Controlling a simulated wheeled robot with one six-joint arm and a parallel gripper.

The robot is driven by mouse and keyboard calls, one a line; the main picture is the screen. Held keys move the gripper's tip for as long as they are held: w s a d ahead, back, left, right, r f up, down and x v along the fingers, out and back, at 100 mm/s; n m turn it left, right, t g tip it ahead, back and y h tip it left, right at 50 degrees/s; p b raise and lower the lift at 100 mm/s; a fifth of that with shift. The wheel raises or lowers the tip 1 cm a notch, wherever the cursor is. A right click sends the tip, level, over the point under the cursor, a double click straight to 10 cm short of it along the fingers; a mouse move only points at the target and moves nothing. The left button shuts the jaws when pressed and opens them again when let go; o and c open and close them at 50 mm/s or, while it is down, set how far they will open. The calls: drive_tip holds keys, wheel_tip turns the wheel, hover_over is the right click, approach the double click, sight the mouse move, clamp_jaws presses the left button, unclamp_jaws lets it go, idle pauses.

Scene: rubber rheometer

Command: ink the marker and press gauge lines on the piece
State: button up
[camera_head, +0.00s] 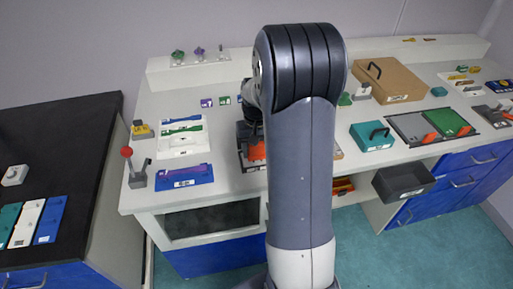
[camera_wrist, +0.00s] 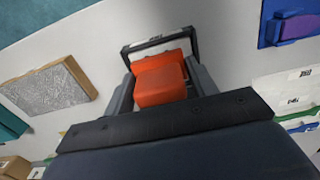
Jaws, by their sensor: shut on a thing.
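My gripper (camera_wrist: 162,86) is shut on an orange block (camera_wrist: 160,78), which I take for the marker's grip. The block also shows in the head view (camera_head: 257,151), low over the bench beside my arm. A black-rimmed tray (camera_wrist: 158,40) with a white label lies right around the block's far end; the tray also shows in the head view (camera_head: 245,164). Whether the marker touches the tray's inside cannot be seen. A purple bar (camera_head: 183,173) lies on a blue tray (camera_head: 200,181) to the left. I cannot tell which thing is the piece.
A white tray (camera_head: 165,150) with green strips lies behind the blue tray. A red-knobbed lever (camera_head: 127,153) stands at the bench's left end. A speckled grey slab (camera_wrist: 45,90) lies left in the wrist view. My arm hides the bench's middle in the head view.

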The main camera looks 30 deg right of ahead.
drive_tip(key=shift+f+b, duration=0.35)
drive_tip(key=shift+f, duration=0.2)
idle(1.5)
drive_tip(key=shift+r, duration=0.1)
wheel_tip(320, 180, up, 7)
drive_tip(key=p, duration=0.5)
idle(0.4)
idle(0.8)
